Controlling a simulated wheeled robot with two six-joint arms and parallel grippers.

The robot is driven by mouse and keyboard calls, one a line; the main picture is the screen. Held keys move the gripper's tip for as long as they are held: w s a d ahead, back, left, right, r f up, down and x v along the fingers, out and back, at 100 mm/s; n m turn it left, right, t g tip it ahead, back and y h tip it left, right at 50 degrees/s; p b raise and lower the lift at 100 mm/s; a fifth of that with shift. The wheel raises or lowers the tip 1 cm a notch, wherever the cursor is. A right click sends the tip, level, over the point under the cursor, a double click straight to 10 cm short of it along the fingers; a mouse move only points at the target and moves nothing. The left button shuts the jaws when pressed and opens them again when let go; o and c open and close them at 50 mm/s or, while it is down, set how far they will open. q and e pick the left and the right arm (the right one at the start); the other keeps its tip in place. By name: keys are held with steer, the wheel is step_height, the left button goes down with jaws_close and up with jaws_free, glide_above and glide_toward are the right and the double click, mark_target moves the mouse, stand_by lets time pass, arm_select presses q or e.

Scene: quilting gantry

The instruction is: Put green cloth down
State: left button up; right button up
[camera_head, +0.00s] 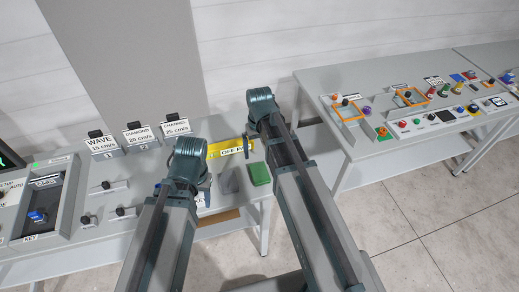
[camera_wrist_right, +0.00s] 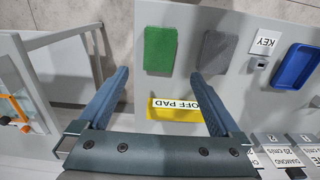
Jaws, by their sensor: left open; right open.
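The green cloth (camera_head: 259,173) lies flat near the right edge of the left table, beside a grey cloth (camera_head: 229,179). In the right wrist view the green cloth (camera_wrist_right: 158,49) lies ahead of my right gripper (camera_wrist_right: 157,80), which is open and empty, with its fingers apart. The grey cloth (camera_wrist_right: 216,52) is next to it. My right gripper (camera_head: 250,135) is past the cloths in the head view. My left gripper (camera_head: 203,184) is left of the grey cloth; its fingers are partly hidden by the arm.
A yellow pad labelled OFF PAD (camera_head: 225,149) lies behind the cloths. Signs such as WAVE (camera_head: 102,143) stand at the back left. A blue tray (camera_wrist_right: 296,66) shows in the wrist view. A second table (camera_head: 340,78) stands right, across a gap.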

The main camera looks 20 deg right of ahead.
arm_select(q)
steer(key=shift+r, duration=0.45)
arm_select(e)
steer(key=s+a+r+n+h, duration=0.1)
steer(key=s+a+n, duration=0.2)
steer(key=s+a, duration=0.7)
steer(key=s, duration=0.4)
steer(key=shift+a, duration=0.2)
steer(key=shift+s, duration=0.1)
